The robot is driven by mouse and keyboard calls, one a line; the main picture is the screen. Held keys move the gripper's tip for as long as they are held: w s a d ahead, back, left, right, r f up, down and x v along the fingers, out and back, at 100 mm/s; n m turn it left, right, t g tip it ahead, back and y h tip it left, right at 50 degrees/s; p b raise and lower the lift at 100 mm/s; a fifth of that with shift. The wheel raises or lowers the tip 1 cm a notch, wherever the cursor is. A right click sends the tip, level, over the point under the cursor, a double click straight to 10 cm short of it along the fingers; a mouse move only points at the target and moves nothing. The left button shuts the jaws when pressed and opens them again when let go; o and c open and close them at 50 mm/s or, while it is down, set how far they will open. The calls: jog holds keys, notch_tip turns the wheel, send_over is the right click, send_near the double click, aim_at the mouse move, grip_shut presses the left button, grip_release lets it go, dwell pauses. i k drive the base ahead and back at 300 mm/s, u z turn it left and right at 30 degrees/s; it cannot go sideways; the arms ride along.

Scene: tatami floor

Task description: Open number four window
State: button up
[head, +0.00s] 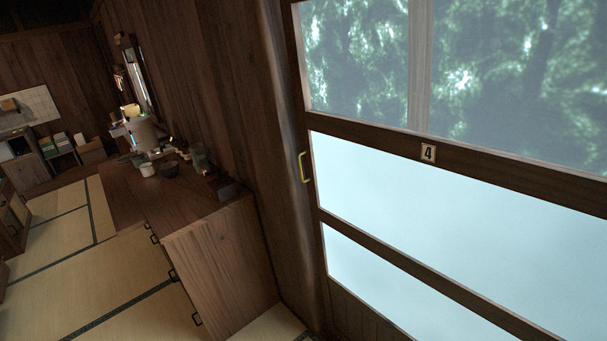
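The number four window (450,167) fills the right side of the head view. It has a dark wooden frame, clear panes above showing trees, and frosted pale panes below. A small plate marked "4" (428,152) sits on its middle rail. A yellow handle (303,167) is on the frame's left upright. The frame's left edge stands close against a wooden post (279,120), with no clear gap visible. My gripper is not in view, and nothing is seen touching the handle.
A wooden cabinet (222,262) with dark drawer pulls stands left of the window, with pots and small items on top. Tatami floor (90,290) lies open at the lower left. Shelves and boxes (70,145) stand at the far left wall.

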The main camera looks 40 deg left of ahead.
aim_at(419, 236)
jog(key=u, duration=0.45)
jog(key=k, duration=1.15)
jog(key=u, duration=0.9)
jog(key=i, duration=1.75)
jog(key=z, duration=0.9)
jog(key=i, duration=0.45)
jog(key=z, duration=0.35)
